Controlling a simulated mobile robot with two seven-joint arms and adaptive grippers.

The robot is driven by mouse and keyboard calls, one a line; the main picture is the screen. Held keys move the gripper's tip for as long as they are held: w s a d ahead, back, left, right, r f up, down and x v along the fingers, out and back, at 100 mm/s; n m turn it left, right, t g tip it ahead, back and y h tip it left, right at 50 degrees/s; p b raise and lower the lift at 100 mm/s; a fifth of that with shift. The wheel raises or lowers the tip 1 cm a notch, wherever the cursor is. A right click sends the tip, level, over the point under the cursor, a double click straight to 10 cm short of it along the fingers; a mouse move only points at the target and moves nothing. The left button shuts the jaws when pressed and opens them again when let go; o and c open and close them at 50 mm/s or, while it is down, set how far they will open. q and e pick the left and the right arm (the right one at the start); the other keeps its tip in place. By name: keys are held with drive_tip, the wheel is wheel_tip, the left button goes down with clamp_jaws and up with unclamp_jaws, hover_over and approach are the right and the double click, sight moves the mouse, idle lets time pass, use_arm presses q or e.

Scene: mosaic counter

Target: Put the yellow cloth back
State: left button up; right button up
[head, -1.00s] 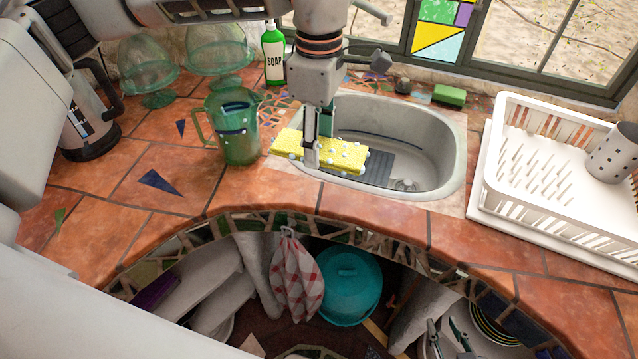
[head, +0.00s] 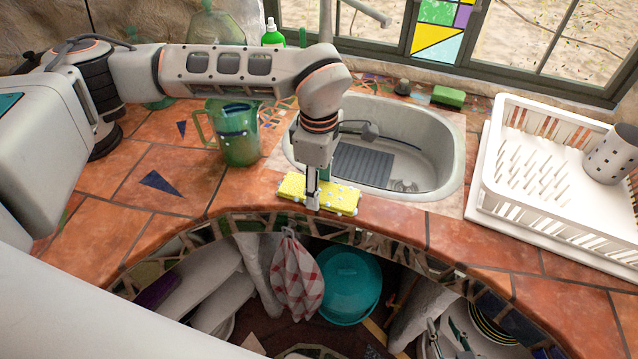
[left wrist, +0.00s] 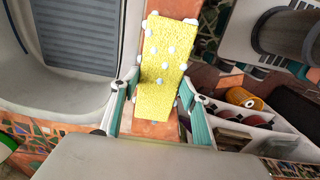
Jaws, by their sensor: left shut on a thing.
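The yellow cloth (head: 335,198) is a flat, sponge-like slab with white blobs on it. My left gripper (head: 312,202) is shut on it, with the fingers across its sides. The cloth is over the counter strip between the sink and the counter's front edge; I cannot tell whether it touches the tiles. In the left wrist view the cloth (left wrist: 163,68) lies between the two teal-padded fingers of my left gripper (left wrist: 157,95). My right gripper (head: 444,338) shows low at the right, below the counter, with its fingers apart and nothing visible between them.
The grey sink (head: 425,160) is just behind the cloth. A checked towel (head: 297,280) and teal pot (head: 347,285) are under the counter.

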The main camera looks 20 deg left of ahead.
use_arm(q)
drive_tip(key=shift+f, duration=0.1)
drive_tip(key=o, duration=1.1)
drive_tip(key=shift+c, duration=0.2)
drive_tip(key=shift+r, duration=0.35)
wheel_tip(320, 180, up, 12)
drive_tip(key=shift+f+b, duration=0.2)
drive_tip(key=shift+b, duration=0.2)
